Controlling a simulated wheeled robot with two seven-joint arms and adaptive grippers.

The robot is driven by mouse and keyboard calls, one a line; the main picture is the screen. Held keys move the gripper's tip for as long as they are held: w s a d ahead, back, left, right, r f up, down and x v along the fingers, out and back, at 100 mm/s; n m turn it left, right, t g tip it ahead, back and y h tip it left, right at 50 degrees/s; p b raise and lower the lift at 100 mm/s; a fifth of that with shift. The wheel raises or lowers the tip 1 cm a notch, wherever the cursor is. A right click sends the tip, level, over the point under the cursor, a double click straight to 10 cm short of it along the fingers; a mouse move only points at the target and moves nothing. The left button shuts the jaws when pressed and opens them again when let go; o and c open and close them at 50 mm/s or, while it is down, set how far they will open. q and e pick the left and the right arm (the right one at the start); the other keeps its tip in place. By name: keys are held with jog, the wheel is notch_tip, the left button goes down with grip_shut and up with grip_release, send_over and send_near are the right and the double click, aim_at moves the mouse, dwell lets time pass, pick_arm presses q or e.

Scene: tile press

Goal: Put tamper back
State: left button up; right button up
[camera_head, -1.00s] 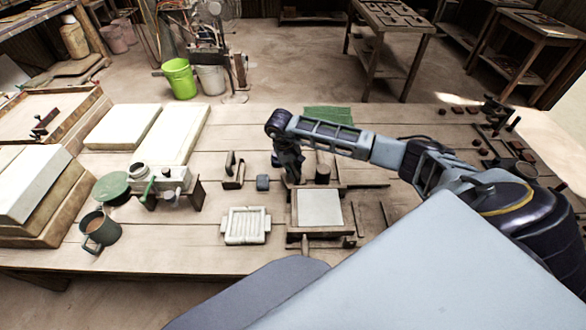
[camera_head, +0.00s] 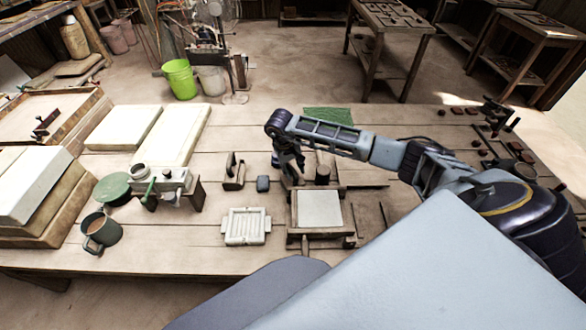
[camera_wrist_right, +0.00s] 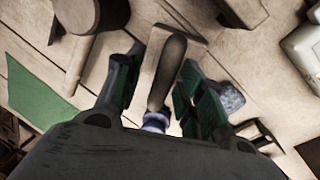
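The tamper appears to be the flat wooden piece with a long rounded handle (camera_wrist_right: 168,72) in the right wrist view. My right gripper (camera_wrist_right: 160,75) has its fingers apart on either side of this handle, with a visible gap at the left finger. The right finger is close to the handle; contact is unclear. In the head view my right gripper (camera_head: 290,168) points down at the table behind the framed white slab (camera_head: 319,208) and hides most of the piece. My left gripper is not in view.
A green cloth (camera_head: 328,116) lies behind. A white ribbed mould (camera_head: 246,226) lies in front.

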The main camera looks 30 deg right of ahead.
aim_at(288, 181)
notch_tip(288, 181, up, 12)
jog(key=a+b, duration=0.1)
jog(key=a, duration=0.1)
jog(key=shift+w+a+r, duration=0.15)
jog(key=shift+a, duration=0.05)
dwell(0.5)
dwell(0.7)
